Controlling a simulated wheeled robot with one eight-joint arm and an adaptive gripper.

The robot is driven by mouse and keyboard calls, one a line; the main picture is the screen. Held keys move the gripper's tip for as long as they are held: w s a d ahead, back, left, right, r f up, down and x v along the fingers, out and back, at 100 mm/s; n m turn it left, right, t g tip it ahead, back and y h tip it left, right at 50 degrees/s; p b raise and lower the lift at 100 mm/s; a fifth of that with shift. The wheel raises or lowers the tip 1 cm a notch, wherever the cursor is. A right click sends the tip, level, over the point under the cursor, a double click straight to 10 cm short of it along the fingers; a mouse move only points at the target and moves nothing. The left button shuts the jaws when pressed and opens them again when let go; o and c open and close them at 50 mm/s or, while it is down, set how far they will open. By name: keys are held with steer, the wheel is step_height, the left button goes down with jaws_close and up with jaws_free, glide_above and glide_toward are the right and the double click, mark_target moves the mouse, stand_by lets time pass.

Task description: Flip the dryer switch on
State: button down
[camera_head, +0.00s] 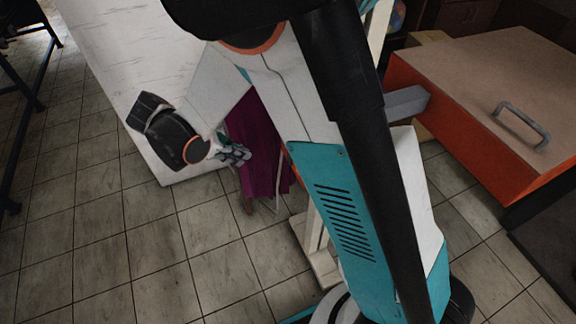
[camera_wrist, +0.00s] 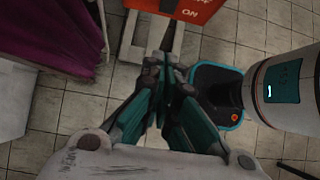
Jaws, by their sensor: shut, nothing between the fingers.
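My gripper (camera_head: 236,153) is shut and empty at the left of the head view, in front of a purple cloth. In the wrist view my gripper (camera_wrist: 163,68) points up the picture with its fingers together over the floor. A large orange-sided unit (camera_head: 455,130) with a tan top and a grey bar handle (camera_head: 522,126) is at the right of the head view. An orange part with white lettering (camera_wrist: 180,9) is at the top of the wrist view, beyond and apart from my fingertips. I cannot make out the dryer switch in either view.
The purple cloth (camera_head: 258,140) hangs close to my gripper and also fills the upper left of the wrist view (camera_wrist: 55,35). A white panel (camera_head: 125,60) stands at left. My arm blocks the middle of the head view. Tiled floor (camera_head: 100,250) is clear at lower left.

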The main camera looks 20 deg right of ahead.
mark_target(289, 158)
stand_by(0.3)
steer(key=d+r+b+x, duration=0.1)
steer(key=b+x, duration=0.3)
steer(key=x, duration=0.8)
steer(key=shift+d, duration=0.9)
steer(key=shift+r, duration=0.1)
